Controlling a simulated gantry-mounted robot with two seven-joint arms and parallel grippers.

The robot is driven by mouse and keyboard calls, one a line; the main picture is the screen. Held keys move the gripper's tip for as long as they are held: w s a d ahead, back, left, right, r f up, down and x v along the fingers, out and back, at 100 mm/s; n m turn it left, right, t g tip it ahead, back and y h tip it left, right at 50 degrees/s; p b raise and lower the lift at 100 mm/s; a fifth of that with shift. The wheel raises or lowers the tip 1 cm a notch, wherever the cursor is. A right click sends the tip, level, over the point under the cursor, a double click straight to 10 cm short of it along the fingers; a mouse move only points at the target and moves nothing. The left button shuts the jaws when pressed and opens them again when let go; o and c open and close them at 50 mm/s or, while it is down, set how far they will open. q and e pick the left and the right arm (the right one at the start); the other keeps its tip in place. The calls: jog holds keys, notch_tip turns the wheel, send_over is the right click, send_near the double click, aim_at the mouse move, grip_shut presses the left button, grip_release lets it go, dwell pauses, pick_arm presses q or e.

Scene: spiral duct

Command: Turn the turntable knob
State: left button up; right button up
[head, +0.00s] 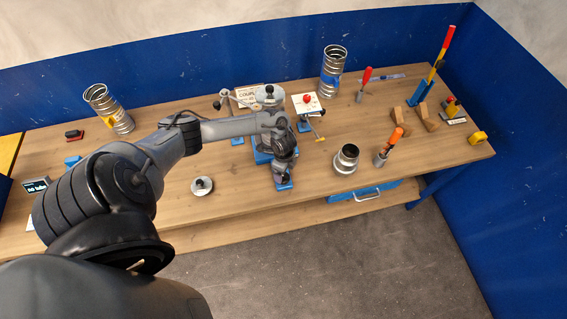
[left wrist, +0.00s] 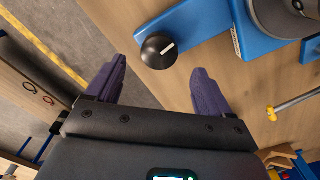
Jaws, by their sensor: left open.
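The turntable knob (left wrist: 158,50) is round and black with a white line on top. In the left wrist view it sits on a blue block (left wrist: 195,22), beside a blue base carrying a grey round part (left wrist: 287,18). My left gripper (left wrist: 160,66) is open, its two purple fingers on either side of the knob and a little short of it; I cannot tell whether they touch it. In the head view my left arm reaches over the turntable's blue base (head: 261,156), and my wrist largely hides the knob. My right gripper is not in view.
Spiral duct pieces (head: 109,108) (head: 333,72) stand at the back of the wooden table. A flanged disc (head: 202,186) lies left of the turntable, a metal collar (head: 346,158) right.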

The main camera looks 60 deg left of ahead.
aim_at(284, 177)
pick_arm(q)
jog(key=shift+r, duration=2.75)
